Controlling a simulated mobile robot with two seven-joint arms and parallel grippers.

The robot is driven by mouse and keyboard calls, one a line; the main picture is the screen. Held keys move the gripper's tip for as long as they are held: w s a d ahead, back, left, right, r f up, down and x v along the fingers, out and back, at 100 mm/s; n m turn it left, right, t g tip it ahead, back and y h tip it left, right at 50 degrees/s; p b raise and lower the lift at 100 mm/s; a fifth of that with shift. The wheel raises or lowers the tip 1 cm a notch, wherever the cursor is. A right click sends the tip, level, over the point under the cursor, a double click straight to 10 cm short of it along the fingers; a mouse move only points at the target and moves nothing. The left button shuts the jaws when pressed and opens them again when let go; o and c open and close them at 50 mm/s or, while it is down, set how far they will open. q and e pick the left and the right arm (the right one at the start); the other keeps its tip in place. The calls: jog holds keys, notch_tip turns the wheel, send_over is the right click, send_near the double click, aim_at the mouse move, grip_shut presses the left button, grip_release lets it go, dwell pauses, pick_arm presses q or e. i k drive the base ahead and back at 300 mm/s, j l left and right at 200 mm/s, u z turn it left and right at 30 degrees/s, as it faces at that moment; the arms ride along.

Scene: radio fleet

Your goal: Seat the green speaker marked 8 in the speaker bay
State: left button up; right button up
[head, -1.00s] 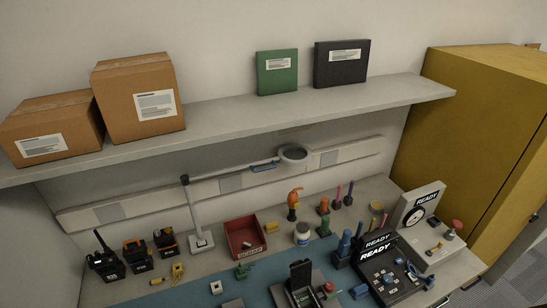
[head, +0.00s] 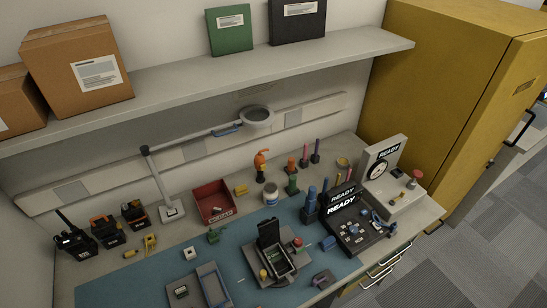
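No speaker can be picked out for certain, and no 8 can be read at this size. A small green object (head: 216,235) lies at the back of the blue mat; I cannot tell what it is. A small light square part (head: 189,253) with a dark centre lies to its left. Neither of my grippers is in view.
A grey tray (head: 183,290) and a blue-grey tray (head: 212,285) lie at the mat's front. Radios (head: 75,240) stand at left, a red bin (head: 213,201) behind the mat. A lamp (head: 172,211), a READY console (head: 355,228) and a dial tester (head: 391,180) also stand here.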

aim_at(279, 262)
jog(key=j+u, duration=0.2)
jog(key=u, duration=0.7)
jog(key=l+u, duration=0.15)
jog(key=k+j+z, duration=0.1)
jog(key=k, duration=0.25)
jog(key=i, duration=0.4)
jog(key=k+j, duration=0.1)
jog(key=j, duration=0.2)
jog(key=k+j, duration=0.1)
jog(key=j, duration=0.2)
jog(key=k+j, duration=0.1)
jog(key=j, duration=0.2)
jog(key=z, duration=0.05)
